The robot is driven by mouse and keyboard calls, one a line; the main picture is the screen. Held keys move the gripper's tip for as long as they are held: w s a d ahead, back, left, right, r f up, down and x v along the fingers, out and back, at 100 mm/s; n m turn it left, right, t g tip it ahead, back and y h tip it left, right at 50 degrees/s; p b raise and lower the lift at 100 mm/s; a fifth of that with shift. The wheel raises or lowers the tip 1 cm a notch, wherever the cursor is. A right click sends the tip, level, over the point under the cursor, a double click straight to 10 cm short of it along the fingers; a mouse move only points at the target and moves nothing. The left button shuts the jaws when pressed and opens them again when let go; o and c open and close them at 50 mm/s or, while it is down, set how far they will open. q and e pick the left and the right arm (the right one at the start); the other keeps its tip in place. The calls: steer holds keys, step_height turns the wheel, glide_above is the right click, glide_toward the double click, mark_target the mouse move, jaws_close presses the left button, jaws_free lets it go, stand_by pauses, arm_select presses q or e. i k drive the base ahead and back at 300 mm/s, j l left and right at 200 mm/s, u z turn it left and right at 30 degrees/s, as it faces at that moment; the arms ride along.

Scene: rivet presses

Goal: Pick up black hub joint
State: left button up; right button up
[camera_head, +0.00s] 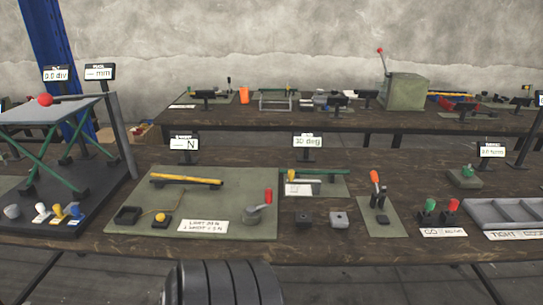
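A small black block (304,218) with a hub-like raised top sits on the wooden bench, just right of the large green mat. It is the thing that best fits the black hub joint, but it is too small to be sure. A similar grey block (339,219) with a dark spot on top sits to its right, a small gap apart. Neither of my grippers shows in the head view.
The green mat (215,190) holds a yellow bar (186,180) and a red-handled lever (268,197). An orange-handled lever (375,182) stands right of the blocks. A grey tray (503,211) lies far right. Bare wood lies in front of the blocks.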

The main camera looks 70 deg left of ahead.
mark_target(302, 219)
steer(key=u, duration=1.95)
